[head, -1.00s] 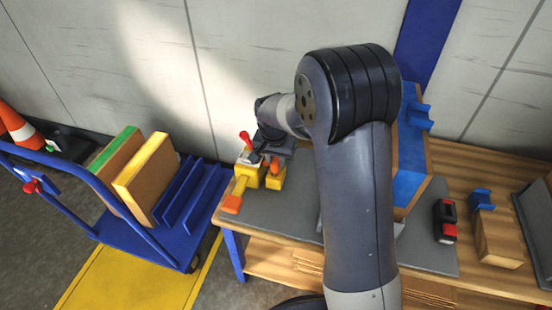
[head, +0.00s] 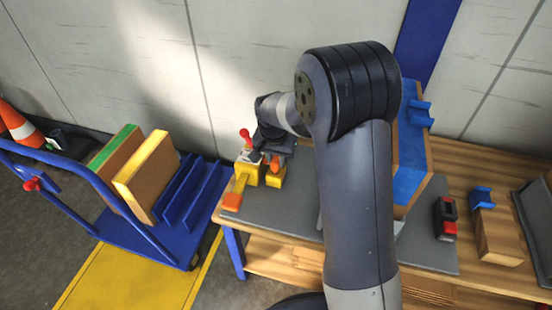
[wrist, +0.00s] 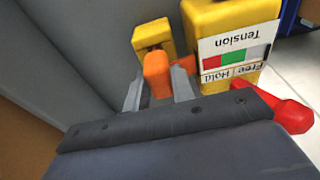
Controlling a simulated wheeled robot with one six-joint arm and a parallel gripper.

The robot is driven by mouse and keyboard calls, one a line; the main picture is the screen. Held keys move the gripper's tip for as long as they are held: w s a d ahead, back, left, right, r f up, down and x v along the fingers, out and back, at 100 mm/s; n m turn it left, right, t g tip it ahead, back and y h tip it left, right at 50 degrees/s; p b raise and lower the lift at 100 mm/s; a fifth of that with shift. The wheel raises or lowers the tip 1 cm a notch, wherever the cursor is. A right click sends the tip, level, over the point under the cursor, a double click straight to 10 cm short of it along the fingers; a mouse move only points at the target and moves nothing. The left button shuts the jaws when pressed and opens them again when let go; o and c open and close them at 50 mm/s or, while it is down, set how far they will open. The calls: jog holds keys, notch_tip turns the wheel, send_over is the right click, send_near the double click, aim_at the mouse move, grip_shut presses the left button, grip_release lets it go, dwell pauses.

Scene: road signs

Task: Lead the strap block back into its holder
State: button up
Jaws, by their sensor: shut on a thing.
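An orange block (wrist: 157,75), which I take as the strap block, is between the two fingers of my gripper (wrist: 156,92) in the wrist view. My gripper is shut on it. A yellow holder (wrist: 153,35) stands just beyond the block; I cannot tell whether they touch. The holder also shows in the head view (head: 278,182), below my gripper (head: 273,156). Beside it is a yellow tension unit (wrist: 225,15) with a "Tension" and "Free Hold" label and a red-knobbed lever (wrist: 291,116). A short orange piece reaches from the block towards the unit.
The unit stands at the left end of a workbench with a grey mat (head: 300,212). A blue cart (head: 150,240) with boards stands left. A black-and-red tool (head: 446,220) lies right. My arm hides the bench middle.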

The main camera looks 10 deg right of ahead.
jog(key=shift+f+b, duration=0.3)
jog(key=shift+f, duration=0.2)
dwell(0.3)
jog(key=o, duration=0.9)
jog(key=shift+r, duration=0.1)
jog(key=r, duration=0.3)
jog(key=s+r+p, duration=0.1)
jog(key=r, duration=0.3)
jog(key=r+p, duration=0.1)
jog(key=r, duration=0.2)
jog(key=shift+s+a+r, duration=0.25)
jog(key=shift+a, duration=0.05)
